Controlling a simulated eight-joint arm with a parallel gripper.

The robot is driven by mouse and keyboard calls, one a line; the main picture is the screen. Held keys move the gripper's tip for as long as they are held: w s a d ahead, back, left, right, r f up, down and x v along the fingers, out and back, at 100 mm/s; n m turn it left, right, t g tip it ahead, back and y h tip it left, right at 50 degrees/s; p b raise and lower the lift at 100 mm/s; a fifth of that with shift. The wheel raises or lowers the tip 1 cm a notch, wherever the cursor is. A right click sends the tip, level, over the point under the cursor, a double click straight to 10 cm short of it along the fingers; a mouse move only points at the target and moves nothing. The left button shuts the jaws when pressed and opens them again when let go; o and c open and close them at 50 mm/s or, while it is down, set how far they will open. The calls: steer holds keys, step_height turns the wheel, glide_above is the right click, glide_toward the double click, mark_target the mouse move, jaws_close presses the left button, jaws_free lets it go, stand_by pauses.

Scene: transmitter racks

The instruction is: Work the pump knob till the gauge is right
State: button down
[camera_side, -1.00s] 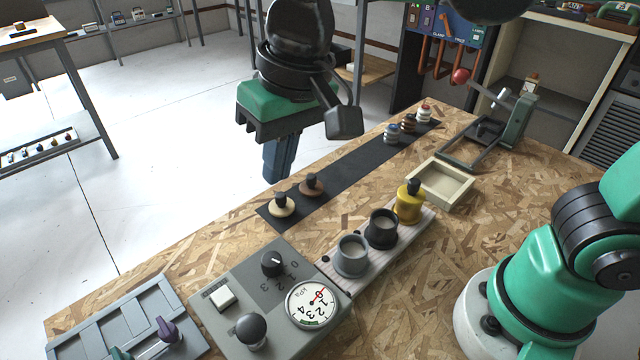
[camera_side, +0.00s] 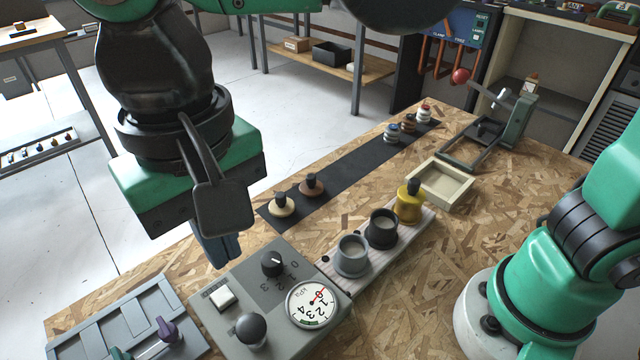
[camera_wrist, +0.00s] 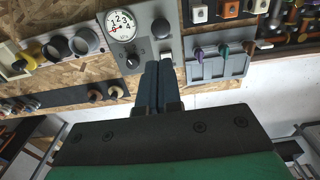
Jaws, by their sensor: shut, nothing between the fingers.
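A grey panel box (camera_side: 215,318) on the table carries a round white gauge (camera_side: 311,304), marked kPa. Its red needle points near 0. A round black pump knob (camera_side: 251,329) stands at the box's front, left of the gauge; it also shows in the wrist view (camera_wrist: 160,28), beside the gauge (camera_wrist: 122,26). A black pointer knob (camera_side: 272,262) sits beside a 0–3 scale, and a white button (camera_side: 222,297) is to its left. My gripper (camera_side: 222,262) is shut and empty, above the box's far-left edge, apart from the knob. It also shows in the wrist view (camera_wrist: 158,66).
A wooden strip with grey (camera_side: 352,256), black (camera_side: 382,229) and yellow (camera_side: 409,202) cups stands right of the box. A black mat (camera_side: 345,170) bears several small knobbed pieces. A cream tray (camera_side: 441,183) is farther back.

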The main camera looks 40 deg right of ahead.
mark_target(252, 325)
step_height(252, 325, down, 12)
steer(key=shift+f, duration=0.1)
stand_by(0.4)
steer(key=shift+f, duration=1.1)
step_height(252, 325, up, 14)
stand_by(0.7)
